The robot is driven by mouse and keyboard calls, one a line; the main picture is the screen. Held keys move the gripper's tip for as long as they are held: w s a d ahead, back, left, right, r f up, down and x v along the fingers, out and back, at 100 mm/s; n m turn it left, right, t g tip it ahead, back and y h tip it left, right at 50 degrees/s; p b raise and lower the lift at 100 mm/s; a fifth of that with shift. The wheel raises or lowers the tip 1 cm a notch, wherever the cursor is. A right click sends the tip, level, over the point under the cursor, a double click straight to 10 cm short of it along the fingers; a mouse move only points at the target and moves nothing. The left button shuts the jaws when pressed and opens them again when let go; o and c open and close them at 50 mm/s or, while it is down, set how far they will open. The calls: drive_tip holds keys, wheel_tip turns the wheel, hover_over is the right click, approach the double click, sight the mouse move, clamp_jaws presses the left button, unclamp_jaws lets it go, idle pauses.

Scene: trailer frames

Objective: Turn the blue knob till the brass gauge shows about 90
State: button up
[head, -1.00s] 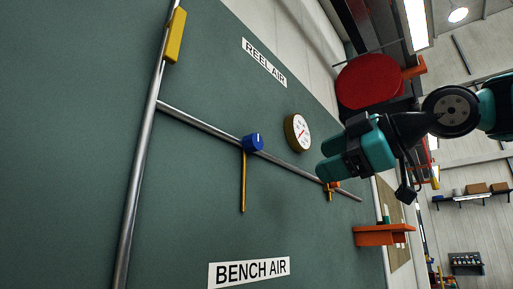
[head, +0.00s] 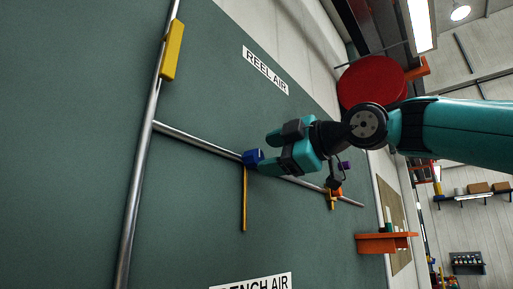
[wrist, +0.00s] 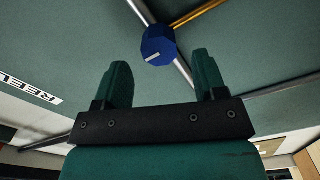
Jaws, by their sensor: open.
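The blue knob (head: 252,158) sits on a metal pipe on the green panel. In the wrist view the knob (wrist: 158,46) has a white mark on its face and lies just beyond the fingertips, between their lines. My gripper (head: 268,153) is close to the knob in the head view. In the wrist view my gripper (wrist: 160,72) has its two teal fingers spread apart, with nothing between them. The brass gauge is not visible now; in the head view my gripper and wrist cover its place.
A yellow bar handle (head: 173,50) is on the long pipe (head: 133,205) at left. A yellow rod (head: 244,200) runs down from the knob. An orange fitting (head: 334,193) is further along the pipe. A red disc (head: 371,82) and an orange shelf (head: 385,243) stand to the right.

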sight(258, 157)
drive_tip(key=shift+p+x, duration=0.75)
drive_tip(key=shift+x, duration=1.45)
drive_tip(key=shift+c, duration=0.5)
drive_tip(key=c, duration=0.8)
